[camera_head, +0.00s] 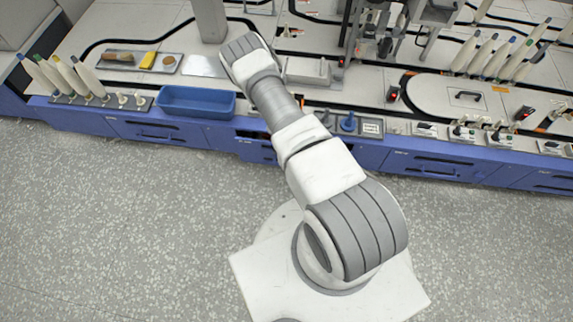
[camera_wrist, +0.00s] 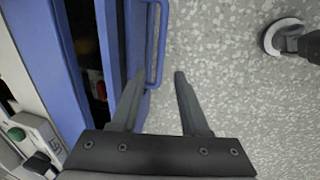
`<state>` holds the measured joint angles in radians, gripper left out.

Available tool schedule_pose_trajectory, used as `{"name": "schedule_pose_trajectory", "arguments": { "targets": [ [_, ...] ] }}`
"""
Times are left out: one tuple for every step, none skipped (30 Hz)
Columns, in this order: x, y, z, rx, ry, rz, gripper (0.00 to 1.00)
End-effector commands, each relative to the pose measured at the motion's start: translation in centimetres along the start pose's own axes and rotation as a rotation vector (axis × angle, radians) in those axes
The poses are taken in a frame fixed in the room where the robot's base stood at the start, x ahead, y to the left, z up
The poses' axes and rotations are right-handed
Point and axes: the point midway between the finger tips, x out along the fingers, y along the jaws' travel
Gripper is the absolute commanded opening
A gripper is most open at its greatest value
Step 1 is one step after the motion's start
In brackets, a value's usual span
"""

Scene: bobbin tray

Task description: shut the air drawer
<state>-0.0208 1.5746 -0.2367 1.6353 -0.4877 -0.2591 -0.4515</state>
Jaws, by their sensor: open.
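A blue drawer stands pulled out in the wrist view, its front panel (camera_wrist: 137,35) running down the picture with a blue bar handle (camera_wrist: 157,45) on its outer side. A dark gap with a few small objects shows between the front and the blue cabinet face (camera_wrist: 45,45). My gripper (camera_wrist: 158,73) is open and empty, its fingertips near the handle. The left finger overlaps the drawer front and the right finger is over the floor; whether either touches is unclear. In the head view my arm hides the gripper and part of the drawer row (camera_head: 257,150); no label is readable.
The long workbench (camera_head: 140,122) carries a blue bin (camera_head: 197,103), bobbins in rows at both ends, and a small tray (camera_head: 307,71). Other blue drawers (camera_head: 433,165) look closed. The speckled floor (camera_head: 130,220) in front is clear.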

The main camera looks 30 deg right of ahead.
Motion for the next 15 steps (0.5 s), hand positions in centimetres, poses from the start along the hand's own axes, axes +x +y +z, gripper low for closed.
{"name": "schedule_pose_trajectory", "arguments": {
  "targets": [
    [1.6, -0.1, 0.0, 0.000, 0.001, -0.001, 0.45],
    [2.1, -0.1, 0.0, 0.000, 0.001, -0.001, 0.45],
    [2.8, -0.2, 0.0, 0.000, 0.000, -0.002, 0.45],
    [3.2, -0.1, 0.0, 0.000, 0.000, -0.001, 0.45],
    [3.6, -0.1, 0.0, 0.000, 0.001, -0.001, 0.45],
    [4.1, -0.1, 0.0, 0.000, 0.000, -0.001, 0.45],
    [4.4, -0.1, 0.0, 0.000, 0.001, -0.001, 0.45],
    [4.6, -0.1, 0.0, 0.000, 0.001, -0.001, 0.45],
    [4.9, -0.1, 0.0, 0.000, 0.001, -0.001, 0.45],
    [5.0, -0.1, 0.0, 0.000, 0.000, -0.001, 0.45],
    [5.2, 0.0, 0.0, 0.000, 0.000, 0.000, 0.45],
    [5.3, 0.0, -0.1, 0.000, 0.000, 0.000, 0.45],
    [5.3, 0.0, -0.1, 0.000, 0.000, 0.000, 0.45],
    [5.3, 0.0, -0.1, 0.000, 0.000, 0.000, 0.45],
    [5.3, 0.0, -0.1, 0.000, 0.000, 0.000, 0.45]
  ]
}}
